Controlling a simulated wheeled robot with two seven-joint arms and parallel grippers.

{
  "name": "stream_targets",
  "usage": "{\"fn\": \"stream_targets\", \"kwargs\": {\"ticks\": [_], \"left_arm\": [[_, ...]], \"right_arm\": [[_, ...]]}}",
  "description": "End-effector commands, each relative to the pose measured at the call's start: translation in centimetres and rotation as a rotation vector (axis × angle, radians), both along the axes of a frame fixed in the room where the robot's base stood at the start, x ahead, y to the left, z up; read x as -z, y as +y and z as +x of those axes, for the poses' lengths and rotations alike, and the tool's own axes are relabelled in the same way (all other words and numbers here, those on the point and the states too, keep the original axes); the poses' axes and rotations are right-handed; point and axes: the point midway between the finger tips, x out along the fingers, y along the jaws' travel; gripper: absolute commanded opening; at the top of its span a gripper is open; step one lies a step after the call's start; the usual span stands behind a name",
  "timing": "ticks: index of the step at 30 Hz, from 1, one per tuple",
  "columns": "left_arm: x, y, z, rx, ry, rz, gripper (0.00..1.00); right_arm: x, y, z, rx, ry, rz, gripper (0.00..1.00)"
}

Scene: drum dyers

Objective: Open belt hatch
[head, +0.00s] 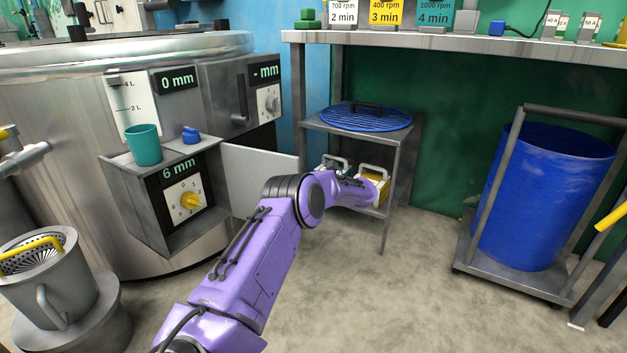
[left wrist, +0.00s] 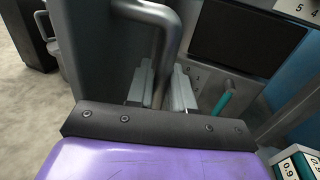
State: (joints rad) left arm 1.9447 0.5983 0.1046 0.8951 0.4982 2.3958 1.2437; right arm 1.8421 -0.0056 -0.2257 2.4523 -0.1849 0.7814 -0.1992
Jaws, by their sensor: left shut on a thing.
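The hatch panel (head: 260,182) is a flat light grey plate that stands out from the steel drum, beside a dark opening (head: 262,142). In the left wrist view a grey panel (left wrist: 95,50) carries a bent metal bar handle (left wrist: 150,12). My left gripper (left wrist: 161,88) has its two pale fingers on either side of this bar, shut on it. In the head view my purple arm passes in front of the panel's lower part, and the fingers cannot be made out.
A control box (head: 140,215) with a teal cup (head: 143,145) juts out left of the panel. A small shelf stand (head: 392,150) bears a blue grate (head: 365,117), with handled boxes (head: 374,187) below. A blue barrel (head: 540,195) stands right. Floor between is clear.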

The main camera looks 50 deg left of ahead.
Motion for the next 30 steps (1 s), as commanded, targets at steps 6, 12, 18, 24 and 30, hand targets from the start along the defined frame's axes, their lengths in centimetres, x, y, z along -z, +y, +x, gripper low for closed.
{"fn": "stream_targets", "kwargs": {"ticks": [6,12,18,24,30], "left_arm": [[0.0,1.5,-1.1,-0.049,0.004,0.005,0.00],[-0.1,1.6,-1.2,-0.052,0.004,0.005,0.00],[-0.1,1.6,-1.2,-0.051,0.005,0.006,0.38],[0.0,1.0,-0.4,-0.039,0.003,0.004,0.38],[-0.3,0.0,0.6,-0.034,0.004,0.005,0.38]], "right_arm": [[0.4,-0.4,0.6,-0.007,-0.031,-0.015,0.43],[0.4,-0.5,0.6,-0.006,-0.034,-0.017,0.43],[0.4,-0.5,0.6,-0.006,-0.033,-0.015,0.43],[0.4,-0.5,0.6,-0.006,-0.033,-0.015,0.43],[-0.2,-0.1,0.2,-0.001,-0.009,-0.004,0.43]]}}
